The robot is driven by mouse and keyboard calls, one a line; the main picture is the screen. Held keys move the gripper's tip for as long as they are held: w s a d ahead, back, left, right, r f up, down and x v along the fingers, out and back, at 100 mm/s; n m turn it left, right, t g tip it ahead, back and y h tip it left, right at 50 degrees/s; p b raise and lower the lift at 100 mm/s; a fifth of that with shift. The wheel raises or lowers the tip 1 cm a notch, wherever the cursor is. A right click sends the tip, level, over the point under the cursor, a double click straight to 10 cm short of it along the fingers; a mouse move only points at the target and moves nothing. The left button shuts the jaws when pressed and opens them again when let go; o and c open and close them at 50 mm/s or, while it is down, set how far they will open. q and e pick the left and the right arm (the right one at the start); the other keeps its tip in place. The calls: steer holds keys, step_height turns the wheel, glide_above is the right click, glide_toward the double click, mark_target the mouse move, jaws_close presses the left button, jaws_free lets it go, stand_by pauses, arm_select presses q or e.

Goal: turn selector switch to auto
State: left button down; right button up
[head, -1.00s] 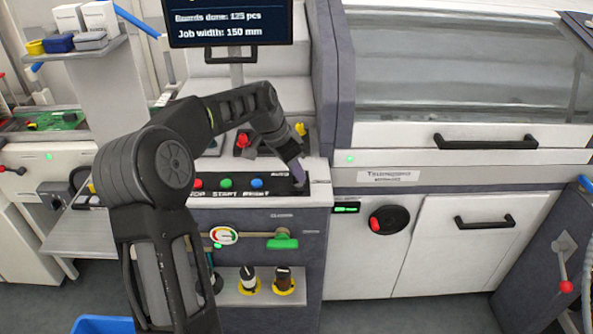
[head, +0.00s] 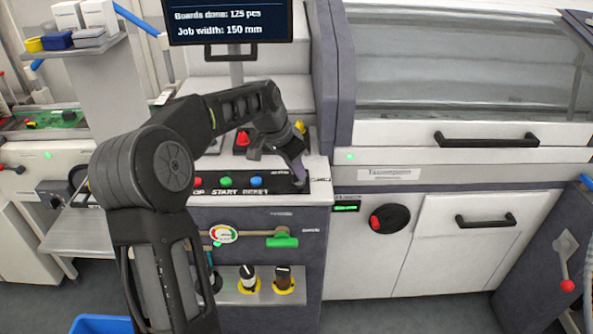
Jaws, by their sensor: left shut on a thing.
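The control panel (head: 238,192) is a black strip on the front edge of the middle cabinet, with a red, a green and a blue button above the words STOP, START and RESET. The selector switch sits at the panel's right end and is hidden behind my left gripper (head: 299,181). My left arm comes in from the left and bends down, so the gripper points at that end of the panel. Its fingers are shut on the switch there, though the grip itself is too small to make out. My right gripper is not in view.
A screen (head: 230,22) stands above the panel. A green-handled valve (head: 281,238) and a gauge (head: 223,233) are below it. To the right is a large machine with a hood handle (head: 486,140) and a black handwheel (head: 390,219). A blue bin (head: 102,325) is on the floor.

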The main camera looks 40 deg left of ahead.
arm_select(q)
steer(key=n, duration=0.1)
steer(key=n+y+b, duration=0.1)
steer(key=n, duration=0.1)
steer(key=n+y, duration=0.1)
steer(key=n, duration=0.1)
steer(key=shift+d+b, duration=0.25)
steer(key=shift+b, duration=0.15)
steer(key=n+y, duration=0.1)
steer(key=n, duration=0.1)
steer(key=n+y+b, duration=0.1)
steer(key=n, duration=0.2)
steer(key=shift+g, duration=0.4)
steer(key=shift+n, duration=0.3)
steer(key=c, duration=1.5)
jaws_free()
steer(key=v, duration=0.7)
steer(key=shift+d+r+b, duration=0.1)
steer(key=shift+r+b, duration=0.25)
steer(key=shift+b, duration=0.05)
